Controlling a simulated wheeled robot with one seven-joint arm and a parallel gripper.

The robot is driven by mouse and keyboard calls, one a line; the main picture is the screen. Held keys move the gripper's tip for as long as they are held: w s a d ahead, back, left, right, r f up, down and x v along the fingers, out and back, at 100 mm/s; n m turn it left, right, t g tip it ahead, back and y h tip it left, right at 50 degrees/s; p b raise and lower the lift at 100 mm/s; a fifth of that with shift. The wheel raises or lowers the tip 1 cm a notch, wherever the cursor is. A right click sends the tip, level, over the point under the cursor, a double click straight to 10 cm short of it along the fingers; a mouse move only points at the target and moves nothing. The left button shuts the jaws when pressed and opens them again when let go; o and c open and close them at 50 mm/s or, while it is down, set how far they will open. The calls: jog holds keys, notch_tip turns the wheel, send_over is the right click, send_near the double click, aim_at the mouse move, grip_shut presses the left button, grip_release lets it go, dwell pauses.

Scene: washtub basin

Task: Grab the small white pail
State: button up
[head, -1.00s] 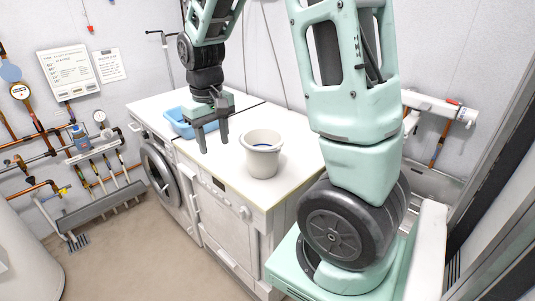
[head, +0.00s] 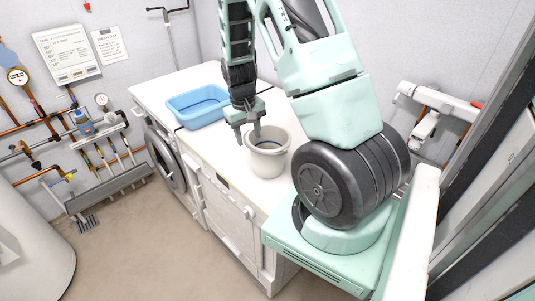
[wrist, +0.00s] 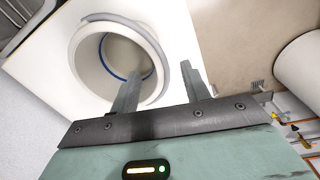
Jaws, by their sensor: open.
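The small white pail (head: 266,160) stands upright on the white worktop, with a blue line inside near its rim. My gripper (head: 248,142) is open and points down at the pail's near left rim. In the wrist view the pail (wrist: 88,72) is seen from above with its mouth open. My gripper (wrist: 160,85) shows there with its fingers apart, one finger overlapping the pail's mouth and the other outside its wall. I cannot tell whether either finger touches the pail.
A blue basin (head: 198,106) sits on the worktop (head: 205,143) to the left of the pail. Washing machines (head: 166,160) stand under the worktop. A wall with pipes is at the left. The floor (head: 150,240) in front is clear.

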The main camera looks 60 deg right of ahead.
aim_at(268, 152)
jog(key=shift+w+d+f+p, duration=0.15)
jog(key=shift+f+p, duration=0.55)
jog(key=shift+f, duration=0.65)
jog(key=shift+s+d+f+p, duration=0.15)
jog(key=shift+f+p, duration=0.5)
jog(key=shift+f, duration=0.7)
jog(key=shift+w, duration=0.1)
grip_shut()
